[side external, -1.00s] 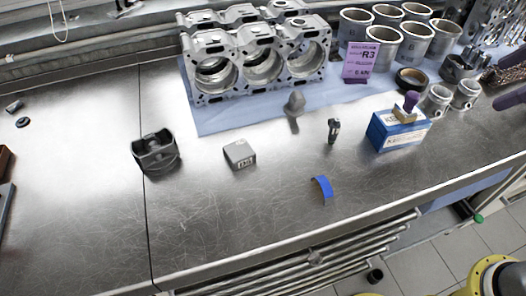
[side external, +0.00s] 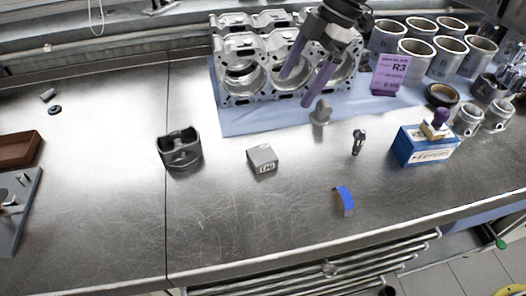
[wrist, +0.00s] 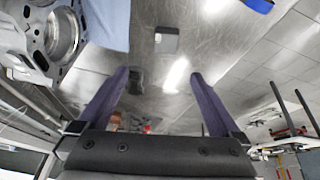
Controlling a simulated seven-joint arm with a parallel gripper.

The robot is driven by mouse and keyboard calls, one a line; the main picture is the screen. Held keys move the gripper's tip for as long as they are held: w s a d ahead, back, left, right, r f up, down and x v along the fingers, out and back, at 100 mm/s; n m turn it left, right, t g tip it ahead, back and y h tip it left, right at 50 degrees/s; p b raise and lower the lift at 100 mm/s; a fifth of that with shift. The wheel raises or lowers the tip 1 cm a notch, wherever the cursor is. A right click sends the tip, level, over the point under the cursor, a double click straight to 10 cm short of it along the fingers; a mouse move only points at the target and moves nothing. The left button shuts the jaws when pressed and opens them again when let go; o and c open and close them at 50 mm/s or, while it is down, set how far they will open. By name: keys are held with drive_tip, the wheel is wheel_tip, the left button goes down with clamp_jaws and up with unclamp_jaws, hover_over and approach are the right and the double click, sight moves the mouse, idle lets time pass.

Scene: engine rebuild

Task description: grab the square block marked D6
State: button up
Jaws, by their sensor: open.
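The square grey block (side external: 262,158) lies on the metal bench, between the dark piston and the small upright metal part. A pale label with dark marking is on its front face, too small to read surely. In the wrist view the block (wrist: 166,41) shows as a grey square beyond the fingertips. My gripper (side external: 294,92) has two purple fingers spread apart, with nothing between them. It hangs in front of the engine block, above and behind the square block, and does not touch it. The fingers also show in the wrist view (wrist: 159,74).
A dark piston (side external: 180,150) stands left of the block. An engine block (side external: 235,98) sits on blue cloth behind. A small rod-like part (side external: 358,142), a blue curved strip (side external: 344,200) and a blue box (side external: 425,147) are to the right. Bench in front is clear.

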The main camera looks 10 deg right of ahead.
drive_tip(key=g, duration=0.1)
hover_over(263, 153)
drive_tip(key=d, duration=0.2)
wheel_tip(263, 153, down, 11)
drive_tip(key=shift+d+f, duration=0.1)
drive_tip(key=shift+w+d+x, duration=0.15)
drive_tip(key=shift+x, duration=1.35)
drive_tip(key=shift+w+d+x, duration=0.1)
drive_tip(key=shift+d+x, duration=0.05)
drive_tip(key=shift+x, duration=1.35)
clamp_jaws()
